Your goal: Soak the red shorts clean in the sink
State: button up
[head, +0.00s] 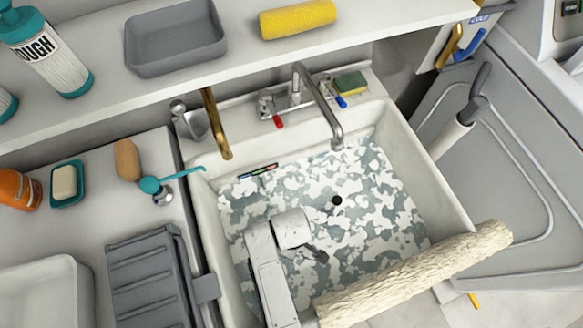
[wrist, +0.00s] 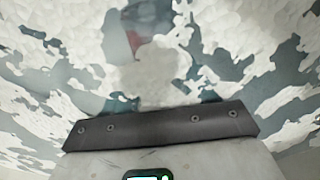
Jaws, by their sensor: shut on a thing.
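The white sink (head: 455,200) is filled with a patchy white and grey-green surface that looks like foam on water. My gripper (head: 318,254) reaches down into the sink at its front middle, with the tips hidden by the foam. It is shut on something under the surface. In the wrist view a small dull red patch, likely the red shorts (wrist: 134,42), shows through a gap in the foam, ahead of the dark gripper body. The rest of the shorts is covered. The shorts do not show in the head view. The metal faucet (head: 320,105) arches over the sink's back.
A long cream roll (head: 415,275) crosses the sink's front right. A thin pen-like object (head: 258,171) lies at the back left inside the sink. A green-yellow sponge (head: 350,84) sits behind. A grey dish rack (head: 150,280) stands left. A shelf (head: 240,50) overhangs the back.

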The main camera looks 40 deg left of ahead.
jog(key=o, duration=1.2)
notch_tip(320, 180, up, 11)
jog(key=shift+f+p, duration=0.1)
jog(key=shift+p, duration=0.95)
